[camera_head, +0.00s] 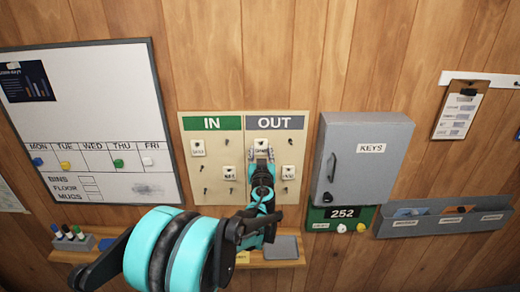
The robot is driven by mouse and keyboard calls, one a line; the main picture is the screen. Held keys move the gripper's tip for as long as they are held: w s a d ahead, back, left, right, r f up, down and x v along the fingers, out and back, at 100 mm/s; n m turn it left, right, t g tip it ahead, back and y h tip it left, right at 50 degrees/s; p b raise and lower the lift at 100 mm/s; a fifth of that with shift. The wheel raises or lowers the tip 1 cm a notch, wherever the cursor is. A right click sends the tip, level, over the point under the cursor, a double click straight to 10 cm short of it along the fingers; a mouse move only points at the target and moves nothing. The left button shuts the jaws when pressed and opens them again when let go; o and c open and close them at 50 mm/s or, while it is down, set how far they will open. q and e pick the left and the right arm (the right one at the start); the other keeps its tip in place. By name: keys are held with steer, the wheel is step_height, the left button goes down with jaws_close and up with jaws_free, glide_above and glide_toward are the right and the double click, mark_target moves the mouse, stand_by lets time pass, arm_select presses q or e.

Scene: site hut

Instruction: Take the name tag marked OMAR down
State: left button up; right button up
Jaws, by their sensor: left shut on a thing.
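A pale IN/OUT board (213,185) hangs on the wood wall, with a green IN header and a grey OUT header. White name tags hang on its pegs: two under IN, at upper left (198,148) and lower right (229,172), and one at the lower right under OUT (288,171). My left gripper (262,155) is in front of the OUT side, shut on the upper name tag (262,145). The lettering on the tags is too small to read surely. I cannot tell whether the held tag is still on its peg. My right gripper is not in view.
A grey KEYS cabinet (358,165) stands out from the wall just right of the board. A whiteboard (110,95) hangs to the left. A wooden ledge (290,262) runs below the board, with a grey pad (281,248) on it. Wall pockets (445,222) sit at right.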

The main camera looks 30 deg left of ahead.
arm_select(q)
steer(key=shift+r, duration=0.2)
steer(key=shift+s+d, duration=0.1)
steer(key=v, duration=0.6)
steer(key=shift+s, duration=0.35)
stand_by(0.8)
